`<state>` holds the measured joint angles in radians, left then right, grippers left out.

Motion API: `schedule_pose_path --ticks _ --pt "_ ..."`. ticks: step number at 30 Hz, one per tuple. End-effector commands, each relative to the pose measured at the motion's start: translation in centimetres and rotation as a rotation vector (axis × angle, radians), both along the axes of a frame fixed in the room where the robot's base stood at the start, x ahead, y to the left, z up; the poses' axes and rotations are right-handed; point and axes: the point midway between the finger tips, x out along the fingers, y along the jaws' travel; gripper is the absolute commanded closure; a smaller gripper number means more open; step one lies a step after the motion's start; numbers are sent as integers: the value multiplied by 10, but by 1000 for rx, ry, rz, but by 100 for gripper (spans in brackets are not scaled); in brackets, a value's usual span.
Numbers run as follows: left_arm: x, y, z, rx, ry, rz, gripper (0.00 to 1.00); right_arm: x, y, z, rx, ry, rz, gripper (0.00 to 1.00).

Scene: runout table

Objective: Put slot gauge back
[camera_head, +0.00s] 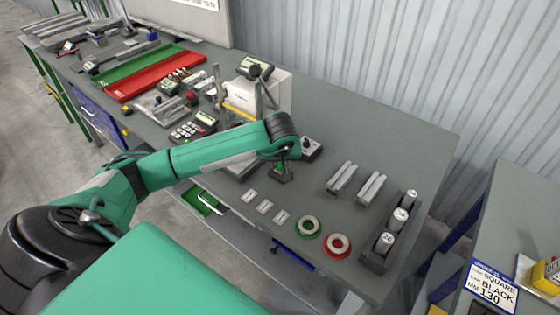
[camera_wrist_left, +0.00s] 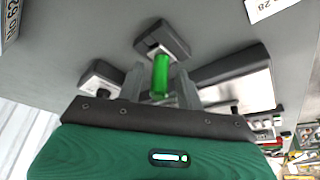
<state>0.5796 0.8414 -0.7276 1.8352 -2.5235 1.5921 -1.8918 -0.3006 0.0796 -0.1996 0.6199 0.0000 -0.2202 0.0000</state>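A small piece with a bright green handle, which I take to be the slot gauge (camera_wrist_left: 161,76), stands between my left fingers in the left wrist view. Its far end meets a dark block (camera_wrist_left: 165,36) on the table; I cannot tell how deep it sits. In the head view the dark block (camera_head: 283,174) and a bit of green show just below my left wrist. My left gripper (camera_wrist_left: 161,80) reaches down around the handle, with a narrow gap seeming to show on each side. In the head view the fingers are mostly hidden by the wrist. My right gripper is not in view.
A second small block (camera_head: 309,148) stands close to the right of my wrist. Small plates (camera_head: 264,206), a green ring (camera_head: 308,226), a red ring (camera_head: 337,245), two metal bars (camera_head: 371,188) and a rack of cylinders (camera_head: 377,257) lie nearby. The far right tabletop is clear.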

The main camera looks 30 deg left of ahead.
Motion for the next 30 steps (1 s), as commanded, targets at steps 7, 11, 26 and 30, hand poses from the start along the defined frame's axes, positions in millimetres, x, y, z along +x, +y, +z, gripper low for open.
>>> schedule_pose_path --ticks 7,11,26,30 --pt "0 0 0 0 0 0 61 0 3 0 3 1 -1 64" --pt "0 0 4 -1 -1 0 61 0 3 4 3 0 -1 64" --pt "-27 -19 88 1 -6 -1 61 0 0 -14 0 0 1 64" --pt "-33 -23 106 0 -2 1 61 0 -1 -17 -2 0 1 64"
